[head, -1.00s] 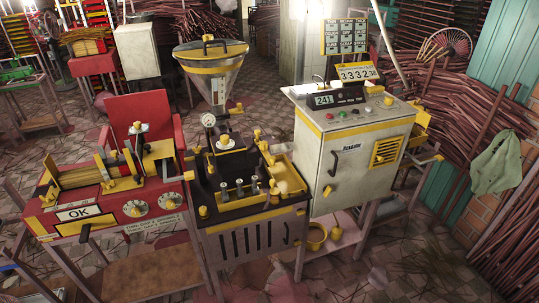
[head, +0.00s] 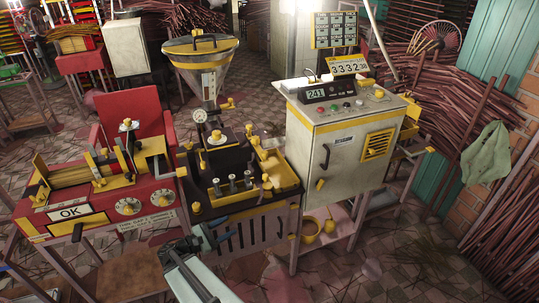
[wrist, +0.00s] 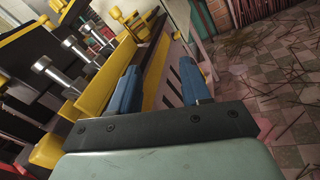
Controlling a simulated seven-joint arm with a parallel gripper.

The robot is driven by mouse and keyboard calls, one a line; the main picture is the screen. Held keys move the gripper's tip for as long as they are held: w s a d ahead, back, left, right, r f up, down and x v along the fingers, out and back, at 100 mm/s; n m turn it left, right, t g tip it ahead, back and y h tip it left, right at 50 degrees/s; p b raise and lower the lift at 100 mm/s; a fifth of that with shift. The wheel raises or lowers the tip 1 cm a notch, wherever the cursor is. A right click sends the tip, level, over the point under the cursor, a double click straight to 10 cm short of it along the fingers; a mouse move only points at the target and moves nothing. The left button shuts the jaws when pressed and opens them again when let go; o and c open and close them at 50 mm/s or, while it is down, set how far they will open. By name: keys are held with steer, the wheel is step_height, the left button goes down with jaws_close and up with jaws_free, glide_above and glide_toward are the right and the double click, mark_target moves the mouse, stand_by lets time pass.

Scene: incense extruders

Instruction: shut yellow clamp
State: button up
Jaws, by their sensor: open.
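The extruder machine (head: 240,217) stands at the centre, a dark body with yellow trim and metal pegs. Several yellow fittings sit on it, including an upright one (head: 253,136) right of the press block; I cannot tell which is the clamp or whether it is open. In the wrist view, yellow fittings (wrist: 137,22) show at the top. My gripper (head: 210,234) is in front of the machine's lower front face, with blue fingers. In the wrist view, the fingers (wrist: 160,68) are spread with nothing held between them, beside the yellow tray edge.
A red machine with an OK sign (head: 72,211) stands at the left. A pale control cabinet (head: 335,165) stands close at the right. Open tiled floor (head: 400,255) lies at the right front.

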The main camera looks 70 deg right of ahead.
steer(key=d+r+g+h, duration=0.2)
steer(key=d+r, duration=0.1)
steer(key=r, duration=0.5)
steer(key=d+r+g+h, duration=0.1)
steer(key=d+r+g, duration=0.1)
steer(key=d+r, duration=0.35)
steer(key=s+d+r+n+t+y, duration=0.1)
steer(key=s+d+r+n+t, duration=0.1)
steer(key=d, duration=0.6)
steer(key=s+d+r+n+t+y, duration=0.1)
steer(key=s+d+r+n+t, duration=0.1)
steer(key=d, duration=0.6)
steer(key=shift+s+r+n+y, duration=0.3)
steer(key=shift+s+r+n, duration=0.25)
steer(key=shift+s, duration=0.6)
jaws_close()
